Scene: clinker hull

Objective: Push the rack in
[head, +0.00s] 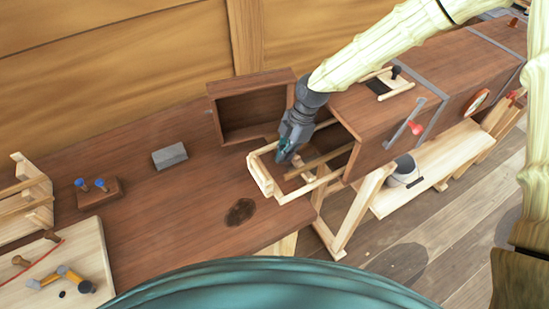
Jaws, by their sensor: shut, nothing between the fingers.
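The rack (262,176) is a pale wooden frame sticking out to the left from the open front of a brown wooden cabinet (372,118). Its inner end lies inside the dark opening. My gripper (284,157) is shut and empty, pointing down at the rack's frame from above, near its outer part. My fingertips look to be within or just over the frame; I cannot tell whether they touch it. My gripper and wrist hide part of the rack's far side.
An open brown box or door (252,106) stands behind the rack. A grey block (169,156) and a peg block (99,191) lie on the brown bench (150,225). A pale shelf with a bucket (403,170) is at the lower right.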

